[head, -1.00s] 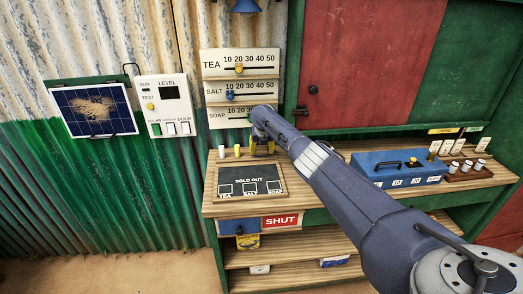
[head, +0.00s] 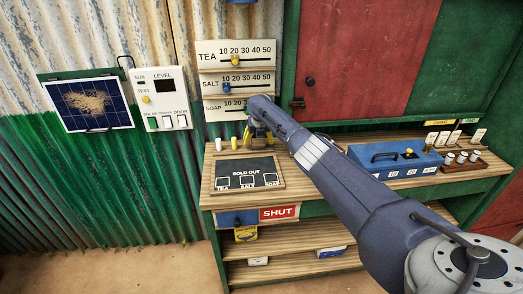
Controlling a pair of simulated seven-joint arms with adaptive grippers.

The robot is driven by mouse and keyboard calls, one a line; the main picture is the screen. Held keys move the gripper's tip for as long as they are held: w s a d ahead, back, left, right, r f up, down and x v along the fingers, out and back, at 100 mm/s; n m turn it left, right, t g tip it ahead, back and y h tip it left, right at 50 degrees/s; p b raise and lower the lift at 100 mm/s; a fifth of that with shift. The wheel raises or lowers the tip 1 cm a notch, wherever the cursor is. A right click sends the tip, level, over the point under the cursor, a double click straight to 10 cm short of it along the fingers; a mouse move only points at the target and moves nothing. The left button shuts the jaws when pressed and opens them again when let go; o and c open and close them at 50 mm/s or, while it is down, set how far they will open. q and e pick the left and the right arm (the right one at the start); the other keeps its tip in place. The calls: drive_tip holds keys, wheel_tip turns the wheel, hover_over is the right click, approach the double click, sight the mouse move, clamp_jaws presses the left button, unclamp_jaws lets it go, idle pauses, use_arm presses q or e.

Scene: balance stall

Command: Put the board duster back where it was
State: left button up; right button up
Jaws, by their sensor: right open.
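My right gripper (head: 259,138) is in the head view, at the back of the wooden counter (head: 330,187), just behind the small blackboard (head: 252,173). Its fingers are small and partly hidden by my arm; it is open. I cannot pick out a board duster for certain. A white piece (head: 218,144) and a yellow piece (head: 234,142) stand upright left of the gripper. Part of the counter behind my arm is hidden. My left gripper is not in view.
Slider boards for tea (head: 264,59), salt and soap hang above the gripper. A blue box (head: 396,162) stands right on the counter, beside a brown rack of small white-topped pieces (head: 462,160). A yellow packet (head: 246,233) is below the counter. The counter front between blackboard and blue box is partly covered by my arm.

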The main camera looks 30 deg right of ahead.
sight(258, 141)
drive_tip(key=v, duration=0.3)
drive_tip(key=shift+s+r, duration=0.15)
drive_tip(key=shift+r, duration=0.15)
drive_tip(key=shift+s+a, duration=0.85)
drive_tip(key=shift+s, duration=0.95)
drive_tip(key=shift+s+a, duration=0.9)
drive_tip(key=shift+s, duration=0.95)
drive_tip(key=shift+s+a, duration=0.85)
drive_tip(key=shift+s, duration=0.95)
